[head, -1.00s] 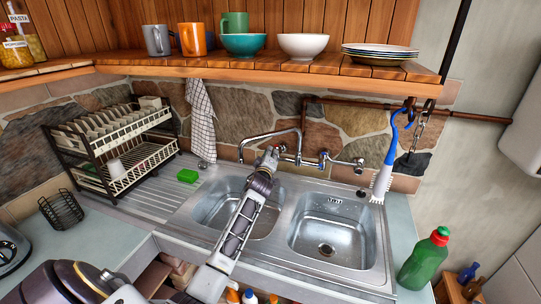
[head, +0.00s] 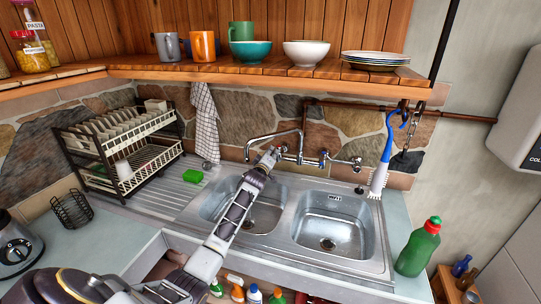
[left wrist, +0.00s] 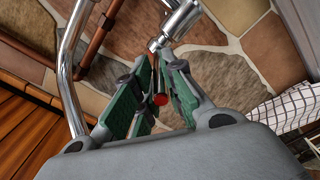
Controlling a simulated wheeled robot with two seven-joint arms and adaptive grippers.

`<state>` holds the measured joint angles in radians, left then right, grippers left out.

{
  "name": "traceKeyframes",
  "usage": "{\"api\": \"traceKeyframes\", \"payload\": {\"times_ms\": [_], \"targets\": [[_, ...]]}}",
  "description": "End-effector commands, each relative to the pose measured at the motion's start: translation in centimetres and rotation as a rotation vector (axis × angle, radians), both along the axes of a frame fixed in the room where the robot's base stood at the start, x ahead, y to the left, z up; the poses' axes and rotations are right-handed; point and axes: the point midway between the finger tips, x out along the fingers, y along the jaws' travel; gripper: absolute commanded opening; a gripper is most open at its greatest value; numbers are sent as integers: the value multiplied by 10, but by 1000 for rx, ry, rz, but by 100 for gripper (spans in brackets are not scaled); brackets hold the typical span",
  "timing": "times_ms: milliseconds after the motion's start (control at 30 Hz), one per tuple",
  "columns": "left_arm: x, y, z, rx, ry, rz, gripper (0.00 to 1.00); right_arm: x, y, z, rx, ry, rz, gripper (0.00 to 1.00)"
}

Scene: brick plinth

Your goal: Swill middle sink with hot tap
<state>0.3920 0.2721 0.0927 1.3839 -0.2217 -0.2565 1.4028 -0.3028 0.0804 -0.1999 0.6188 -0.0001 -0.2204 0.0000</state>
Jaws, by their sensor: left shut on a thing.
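My left gripper (head: 273,154) reaches over the sinks to the wall tap. In the left wrist view its green-padded fingers (left wrist: 155,95) are shut around the hot tap (left wrist: 160,99), which shows a red cap between them. In the head view the gripper largely hides this tap handle. The chrome spout (head: 270,134) curves to the left, its end over the middle sink (head: 266,216); it also shows in the left wrist view (left wrist: 68,75). I see no clear stream of water. My left arm crosses in front of the middle sink and hides part of it. My right gripper is not in view.
The right sink (head: 335,226) is empty. A green sponge (head: 193,176) lies on the drainboard, near a dish rack (head: 120,165). A brush (head: 381,165) hangs at the right, above a green bottle (head: 420,247). A wooden shelf (head: 270,75) with crockery runs above.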

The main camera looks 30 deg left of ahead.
Motion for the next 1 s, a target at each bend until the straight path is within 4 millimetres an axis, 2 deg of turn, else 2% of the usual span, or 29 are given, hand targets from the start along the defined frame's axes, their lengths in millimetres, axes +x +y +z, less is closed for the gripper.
{"api": "traceKeyframes", "payload": {"times_ms": [200, 233, 367, 400, 700, 1000], "targets": [[0, -2, -3, -1, 4, -2, 0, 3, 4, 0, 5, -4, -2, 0], [0, -2, -3, -1, 4, -2, 16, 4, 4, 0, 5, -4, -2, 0], [0, -1, -2, -1, 2, -2, 32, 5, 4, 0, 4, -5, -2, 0], [0, -1, -2, 0, 2, -1, 34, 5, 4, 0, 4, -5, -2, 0], [-1, 0, -1, 1, 1, 1, 34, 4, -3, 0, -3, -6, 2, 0], [-9, -2, -1, 0, 1, 1, 34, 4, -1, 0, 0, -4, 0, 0]]}}
